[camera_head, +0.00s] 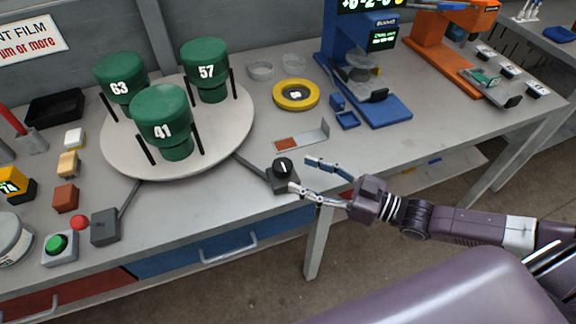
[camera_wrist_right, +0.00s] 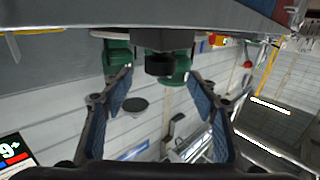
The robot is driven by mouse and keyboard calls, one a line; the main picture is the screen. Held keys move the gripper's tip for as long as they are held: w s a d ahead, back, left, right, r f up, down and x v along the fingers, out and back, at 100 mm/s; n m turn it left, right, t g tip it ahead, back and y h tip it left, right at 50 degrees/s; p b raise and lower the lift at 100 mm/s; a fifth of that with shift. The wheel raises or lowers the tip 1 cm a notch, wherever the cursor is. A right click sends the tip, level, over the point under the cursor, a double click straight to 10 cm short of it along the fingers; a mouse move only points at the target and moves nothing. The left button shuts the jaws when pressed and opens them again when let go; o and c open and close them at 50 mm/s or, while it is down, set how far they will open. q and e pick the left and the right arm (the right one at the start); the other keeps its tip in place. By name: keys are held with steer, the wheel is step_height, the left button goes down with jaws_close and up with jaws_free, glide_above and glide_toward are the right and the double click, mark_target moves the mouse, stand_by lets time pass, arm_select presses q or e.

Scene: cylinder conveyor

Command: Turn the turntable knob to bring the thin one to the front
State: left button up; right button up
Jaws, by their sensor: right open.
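The round white turntable (camera_head: 112,152) carries three green stepped cylinders: number 63 (camera_head: 122,71) back left, number 57 (camera_head: 207,50) back right, number 41 (camera_head: 160,100) in front. Each has a wide top on a narrower lower part; I cannot tell which is thin. The black knob (camera_head: 283,165), with a white mark, sits on a dark box joined to the turntable by a bar. My right gripper (camera_head: 300,174) is open just right of the knob, fingers pointing at it. In the wrist view, the knob (camera_wrist_right: 159,65) lies between the spread fingertips. My left gripper is not in view.
A second dark box (camera_head: 106,226) and a green button (camera_head: 56,244) stand at the front left. A metal plate with a brown patch (camera_head: 302,138) lies behind the knob. A yellow ring (camera_head: 296,94) and blue stand (camera_head: 385,108) are farther back. The table's front edge is close.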

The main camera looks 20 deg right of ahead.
mark_target(292, 169)
steer(key=p+x, duration=0.1)
steer(key=x, duration=0.5)
steer(key=shift+w+a, duration=0.25)
steer(key=shift+c, duration=0.2)
steer(key=c, duration=1.2)
steer(key=shift+o, duration=0.2)
steer(key=shift+f+b, duration=0.1)
steer(key=shift+b, duration=0.4)
steer(key=shift+n+g+y, duration=0.3)
steer(key=shift+g, duration=0.1)
steer(key=o, duration=1.2)
